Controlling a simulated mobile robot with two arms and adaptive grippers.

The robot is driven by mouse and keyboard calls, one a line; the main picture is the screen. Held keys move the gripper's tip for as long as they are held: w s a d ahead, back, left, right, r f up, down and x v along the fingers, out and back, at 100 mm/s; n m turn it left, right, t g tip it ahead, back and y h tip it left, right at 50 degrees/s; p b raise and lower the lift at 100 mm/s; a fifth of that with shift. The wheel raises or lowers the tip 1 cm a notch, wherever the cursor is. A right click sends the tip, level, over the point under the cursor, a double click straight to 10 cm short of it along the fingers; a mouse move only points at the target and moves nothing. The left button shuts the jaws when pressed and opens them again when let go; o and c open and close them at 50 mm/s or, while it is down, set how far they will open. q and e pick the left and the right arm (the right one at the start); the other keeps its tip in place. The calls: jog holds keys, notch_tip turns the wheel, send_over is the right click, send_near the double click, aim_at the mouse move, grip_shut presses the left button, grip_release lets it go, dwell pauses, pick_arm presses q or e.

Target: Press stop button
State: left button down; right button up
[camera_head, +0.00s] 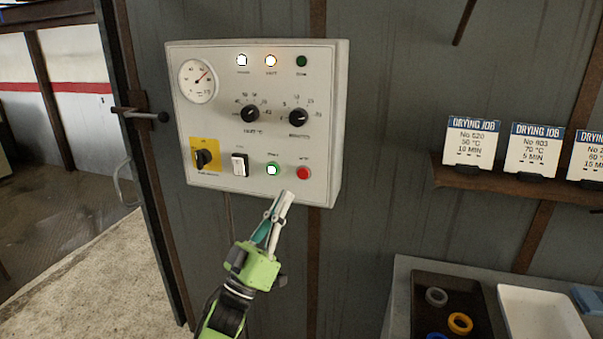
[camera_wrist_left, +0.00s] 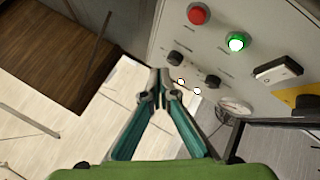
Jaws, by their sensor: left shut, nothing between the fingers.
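The red stop button (camera_head: 304,173) is at the lower right of the grey control panel (camera_head: 320,120) on the wall. It also shows in the left wrist view (camera_wrist_left: 198,14), at the top. A lit green button (camera_head: 272,169) sits to its left in the head view. My left gripper (camera_head: 288,194) is shut and empty, its fingertips just below the red button in the head view. In the left wrist view its fingertips (camera_wrist_left: 161,72) meet at the centre, apart from the panel buttons. My right gripper is not in view.
The panel also has a gauge (camera_head: 197,81), two dials, a rocker switch (camera_head: 239,165) and a yellow-backed rotary switch (camera_head: 204,156). At right, a shelf (camera_head: 470,184) holds job cards above a dark tray (camera_head: 468,291) with rings and a white tray (camera_head: 541,312).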

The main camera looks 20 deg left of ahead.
aim_at(297, 183)
pick_arm(q)
jog(key=shift+w+d+b, duration=0.1)
jog(key=shift+w+b, duration=2.5)
jog(key=shift+w, duration=1.85)
jog(key=shift+w, duration=0.1)
jog(key=shift+w, duration=0.35)
